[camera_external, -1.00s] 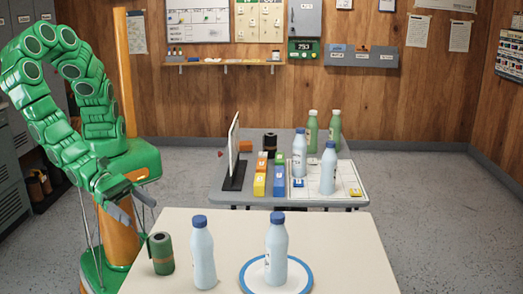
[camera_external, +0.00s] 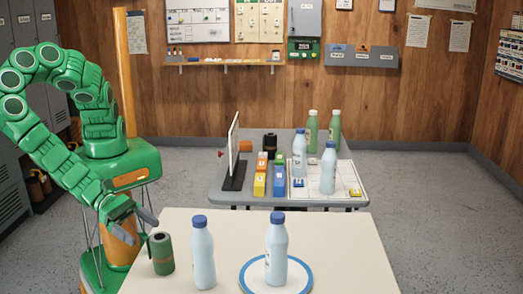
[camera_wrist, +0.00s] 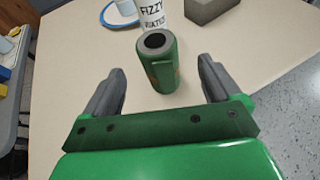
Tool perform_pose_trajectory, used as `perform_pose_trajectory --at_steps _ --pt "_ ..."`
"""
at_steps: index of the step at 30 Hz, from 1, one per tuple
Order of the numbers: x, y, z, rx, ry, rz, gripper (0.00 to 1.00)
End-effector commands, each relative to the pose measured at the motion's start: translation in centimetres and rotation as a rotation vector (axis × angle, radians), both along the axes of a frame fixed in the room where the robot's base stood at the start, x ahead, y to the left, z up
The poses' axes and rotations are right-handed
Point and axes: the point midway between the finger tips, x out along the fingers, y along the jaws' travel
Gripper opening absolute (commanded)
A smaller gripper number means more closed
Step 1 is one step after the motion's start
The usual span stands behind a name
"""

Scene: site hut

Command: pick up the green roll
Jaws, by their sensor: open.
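The green roll (camera_external: 161,254) stands upright near the left edge of the cream table, with a dark hole in its top. My gripper (camera_external: 147,228) is just to the left of it and a little above the tabletop. In the wrist view the green roll (camera_wrist: 159,64) lies ahead, centred between the two grey fingers of my open gripper (camera_wrist: 161,82). The fingers are apart and do not touch the roll. Nothing is held.
A pale blue bottle (camera_external: 202,258) stands close to the right of the roll. Another bottle (camera_external: 276,250) stands on a blue-rimmed plate (camera_external: 302,280). A grey block (camera_wrist: 211,9) shows in the wrist view. Behind is a grey table (camera_external: 217,192) with bottles and boxes.

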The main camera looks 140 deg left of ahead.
Motion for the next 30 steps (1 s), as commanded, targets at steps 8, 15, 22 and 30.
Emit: perform_pose_trajectory --at_steps 8,15,22,30 --pt "0.0 0.0 -1.8 -0.002 -0.001 0.001 0.91" --pt "0.5 0.3 -2.2 -0.001 -0.001 0.002 0.91" --pt "1.8 1.0 -2.8 0.001 -0.001 0.003 0.91" --pt "2.7 1.3 -3.3 -0.001 0.000 0.003 0.91"
